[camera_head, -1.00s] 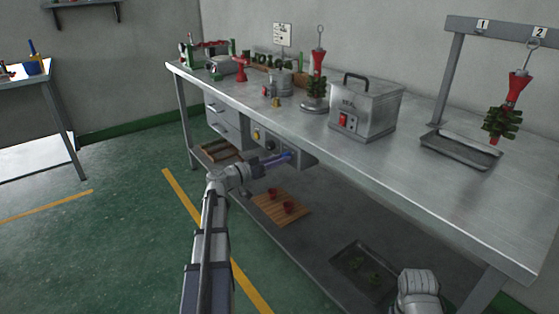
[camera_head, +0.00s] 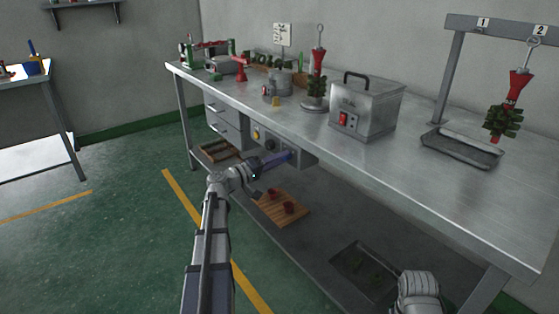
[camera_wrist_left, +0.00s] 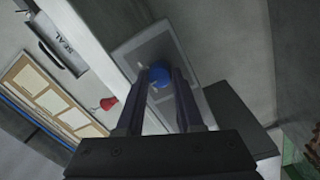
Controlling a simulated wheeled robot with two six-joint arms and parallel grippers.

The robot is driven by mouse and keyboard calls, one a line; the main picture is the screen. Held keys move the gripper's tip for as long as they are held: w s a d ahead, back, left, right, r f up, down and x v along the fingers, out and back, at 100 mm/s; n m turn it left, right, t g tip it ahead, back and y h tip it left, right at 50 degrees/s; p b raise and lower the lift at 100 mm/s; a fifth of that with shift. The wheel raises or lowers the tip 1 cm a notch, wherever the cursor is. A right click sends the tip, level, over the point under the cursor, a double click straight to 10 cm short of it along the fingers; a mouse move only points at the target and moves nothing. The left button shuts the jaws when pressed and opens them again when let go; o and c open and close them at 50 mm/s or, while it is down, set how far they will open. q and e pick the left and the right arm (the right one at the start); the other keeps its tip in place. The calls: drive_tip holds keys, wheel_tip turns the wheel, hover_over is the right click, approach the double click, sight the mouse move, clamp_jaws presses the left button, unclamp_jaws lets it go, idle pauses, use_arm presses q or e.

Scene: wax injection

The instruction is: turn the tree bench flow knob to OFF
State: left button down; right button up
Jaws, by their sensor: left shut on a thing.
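The blue flow knob (camera_wrist_left: 160,77) stands out from a pale plate (camera_wrist_left: 190,45) in the left wrist view. My left gripper (camera_wrist_left: 162,84) has its two dark fingers on either side of the knob and is shut on it. In the head view the left gripper (camera_head: 288,157) reaches from the left to the control panel (camera_head: 262,139) under the bench's front edge, and its fingers hide the knob. The knob's pointer and any OFF mark cannot be made out. My right gripper is out of view; only part of my right arm shows at the bottom right.
The panel hangs below the steel bench top (camera_head: 430,195), beside drawers (camera_head: 222,125). A wooden board (camera_head: 268,212) with red pieces lies on the lower shelf. Green floor is open at left.

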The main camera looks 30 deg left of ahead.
use_arm(q)
drive_tip(key=n, duration=0.7)
drive_tip(key=shift+n, duration=0.3)
idle(0.4)
drive_tip(key=c, duration=0.5)
unclamp_jaws()
drive_tip(key=shift+c, duration=0.2)
drive_tip(key=v, duration=0.8)
drive_tip(key=shift+b, duration=0.3)
drive_tip(key=shift+d+f, duration=0.1)
